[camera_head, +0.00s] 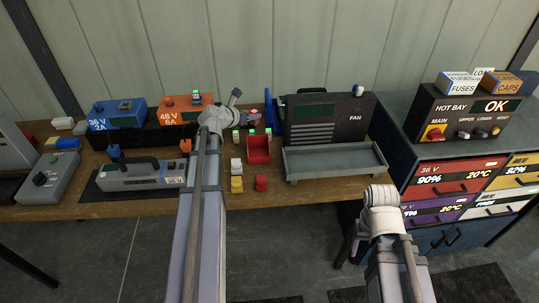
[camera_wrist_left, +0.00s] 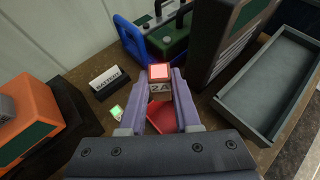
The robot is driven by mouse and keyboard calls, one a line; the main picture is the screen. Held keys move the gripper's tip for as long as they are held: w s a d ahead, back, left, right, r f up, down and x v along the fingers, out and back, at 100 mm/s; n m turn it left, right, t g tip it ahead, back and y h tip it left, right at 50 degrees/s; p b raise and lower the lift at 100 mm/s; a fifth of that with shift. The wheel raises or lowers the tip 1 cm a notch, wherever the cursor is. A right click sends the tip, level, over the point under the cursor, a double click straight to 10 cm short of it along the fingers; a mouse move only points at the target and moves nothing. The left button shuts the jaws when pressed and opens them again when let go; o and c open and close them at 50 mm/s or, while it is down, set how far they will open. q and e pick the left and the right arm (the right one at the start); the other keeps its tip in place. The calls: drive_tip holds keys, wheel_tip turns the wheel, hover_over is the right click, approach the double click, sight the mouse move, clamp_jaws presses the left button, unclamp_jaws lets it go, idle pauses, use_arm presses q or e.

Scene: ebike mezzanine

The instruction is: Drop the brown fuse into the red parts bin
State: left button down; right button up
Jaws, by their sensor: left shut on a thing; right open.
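My left gripper (camera_wrist_left: 160,100) is shut on the brown fuse (camera_wrist_left: 160,88), a small block marked 2A with a lit red top. The red parts bin (camera_head: 258,155) stands on the workbench right of my left arm. In the left wrist view, part of the red bin (camera_wrist_left: 163,118) shows between and below my fingers, behind the held fuse; the fuse appears above it. In the head view, my left gripper (camera_head: 254,114) is small and partly unclear near the bin's back edge. My right gripper (camera_head: 381,196) is open in front of the bench; its fingers are hard to make out.
A grey tray (camera_head: 335,176) and the fan unit (camera_head: 325,118) stand right of the bin. Orange (camera_head: 185,108) and blue (camera_head: 118,113) power units stand at the back left. A battery label (camera_wrist_left: 110,82) lies near the bin.

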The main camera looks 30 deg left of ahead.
use_arm(q)
drive_tip(key=shift+m+h, duration=0.7)
drive_tip(key=shift+h, duration=0.1)
drive_tip(key=f+b, duration=0.2)
drive_tip(key=s+f+b, duration=0.1)
drive_tip(key=f+b, duration=0.1)
drive_tip(key=f, duration=0.1)
drive_tip(key=shift+a+f, duration=0.15)
drive_tip(key=shift+a, duration=0.05)
use_arm(e)
wheel_tip(320, 180, down, 6)
drive_tip(key=shift+r, duration=0.25)
use_arm(q)
drive_tip(key=shift+f, duration=0.1)
wheel_tip(320, 180, down, 6)
drive_tip(key=b, duration=0.6)
use_arm(e)
wheel_tip(320, 180, down, 6)
drive_tip(key=shift+r, duration=0.1)
use_arm(q)
drive_tip(key=shift+s, duration=0.1)
drive_tip(key=c, duration=0.5)
unclamp_jaws()
drive_tip(key=shift+c, duration=0.2)
